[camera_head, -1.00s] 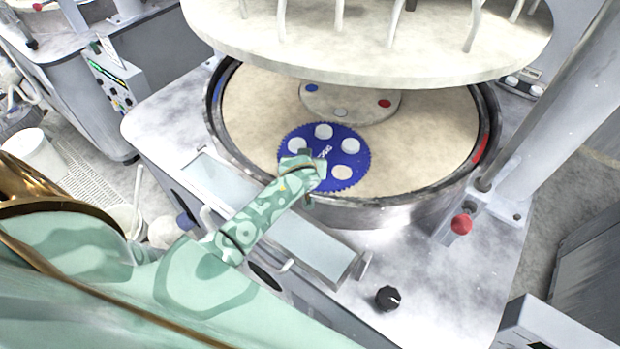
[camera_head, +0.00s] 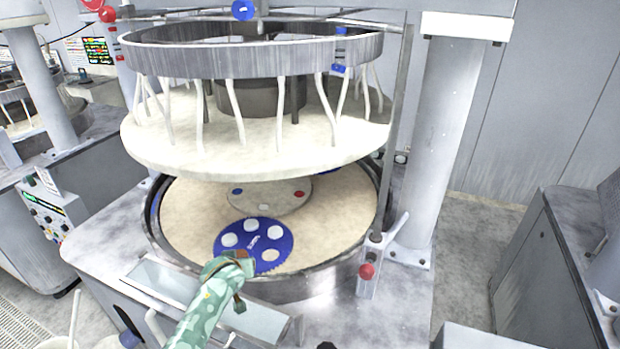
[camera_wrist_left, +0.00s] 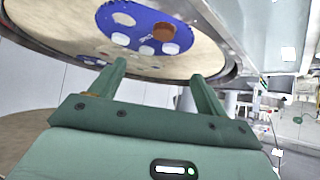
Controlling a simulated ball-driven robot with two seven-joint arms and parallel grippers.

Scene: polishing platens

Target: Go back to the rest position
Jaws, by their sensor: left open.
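My left gripper (camera_head: 241,281) is in front of the polishing machine, at the near rim of its round basin. In the left wrist view its two green fingers (camera_wrist_left: 160,80) are apart with nothing between them. Beyond them is the blue toothed carrier (camera_head: 254,241), which holds several pale round discs. The carrier also shows in the left wrist view (camera_wrist_left: 140,22), where one round piece in it looks brown. The carrier lies flat on the beige platen (camera_head: 335,212). My right gripper is not in view.
A large upper plate (camera_head: 260,140) with hanging white tubes is above the platen. A thick pale column (camera_head: 440,140) stands to the right, with a red knob (camera_head: 366,271) in front. A glass-topped panel (camera_head: 165,283) lies along the machine's front. Open floor shows at the right.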

